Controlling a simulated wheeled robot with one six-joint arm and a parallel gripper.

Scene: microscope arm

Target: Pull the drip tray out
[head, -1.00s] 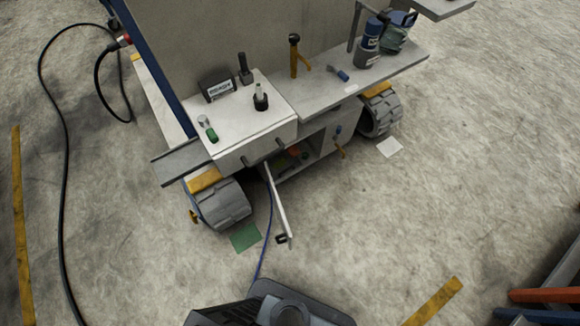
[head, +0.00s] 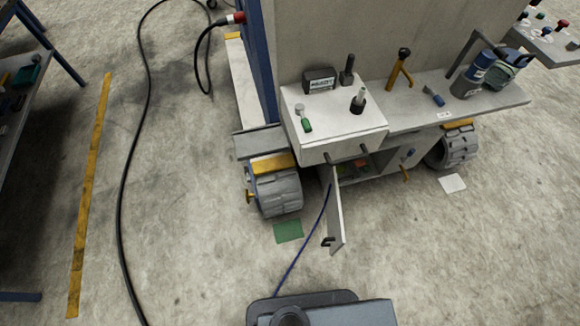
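No part is clearly recognisable as the drip tray. A flat grey plate (head: 258,143) sticks out at the left side of the machine, above a yellow block and a wheel; I cannot tell if it is the tray. The white cabinet (head: 330,122) beside it has two dark handles on its front. Below, a narrow white door (head: 336,215) stands open, with a dark handle near its lower end. The compartment (head: 352,168) behind it holds small coloured items, partly hidden. My gripper is not in view; only a dark part of my own body shows at the bottom.
Grey wheels (head: 274,194) stand under the machine. A blue cable (head: 303,243) crosses the floor from the open door towards me. A black cable (head: 127,200) runs along the left, near a shelf (head: 25,90). A green sheet (head: 288,231) lies on the floor.

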